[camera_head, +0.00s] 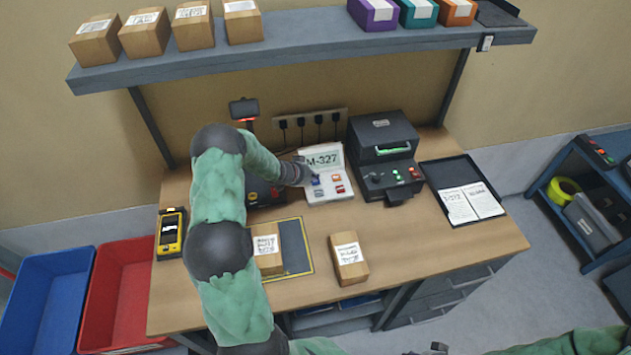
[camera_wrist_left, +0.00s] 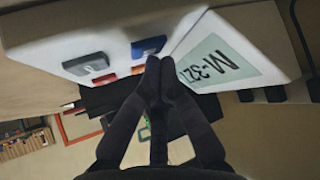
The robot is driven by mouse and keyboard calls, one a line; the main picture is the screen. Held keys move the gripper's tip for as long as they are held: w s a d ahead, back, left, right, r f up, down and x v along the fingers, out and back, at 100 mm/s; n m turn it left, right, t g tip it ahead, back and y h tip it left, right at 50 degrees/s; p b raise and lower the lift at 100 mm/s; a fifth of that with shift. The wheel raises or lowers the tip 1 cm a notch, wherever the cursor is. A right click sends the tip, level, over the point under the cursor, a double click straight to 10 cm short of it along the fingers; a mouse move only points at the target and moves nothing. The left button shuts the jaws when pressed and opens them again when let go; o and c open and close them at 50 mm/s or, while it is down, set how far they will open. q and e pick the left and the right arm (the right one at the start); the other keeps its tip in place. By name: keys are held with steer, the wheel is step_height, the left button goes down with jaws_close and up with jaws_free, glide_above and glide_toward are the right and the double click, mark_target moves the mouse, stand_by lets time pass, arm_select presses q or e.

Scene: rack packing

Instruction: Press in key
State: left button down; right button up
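A white key device (camera_head: 330,196) stands at the back middle of the table, with a tilted panel reading M-327 (camera_head: 322,159). Small blue and red keys sit on its lower face. My left gripper (camera_head: 306,175) is at the device's left side, close to the blue key (camera_head: 316,180). In the left wrist view my left gripper (camera_wrist_left: 160,66) has its fingertips together with nothing between them. The tips are right by a blue key (camera_wrist_left: 149,46); I cannot tell if they touch. A red key (camera_wrist_left: 104,80) shows nearby. My right gripper does not show.
A black machine (camera_head: 383,150) stands right of the device, with a dark tray (camera_head: 441,172) of papers beyond it. Cardboard boxes (camera_head: 348,260) lie at the table's front. A yellow handheld unit (camera_head: 171,233) is at the left. A shelf (camera_head: 300,48) hangs above.

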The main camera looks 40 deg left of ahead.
arm_select(q)
steer(key=shift+f, duration=0.35)
stand_by(0.9)
steer(key=shift+r, duration=0.15)
steer(key=shift+r+p, duration=0.65)
steer(key=shift+p, duration=0.2)
step_height(320, 180, up, 5)
steer(key=p, duration=0.5)
stand_by(0.8)
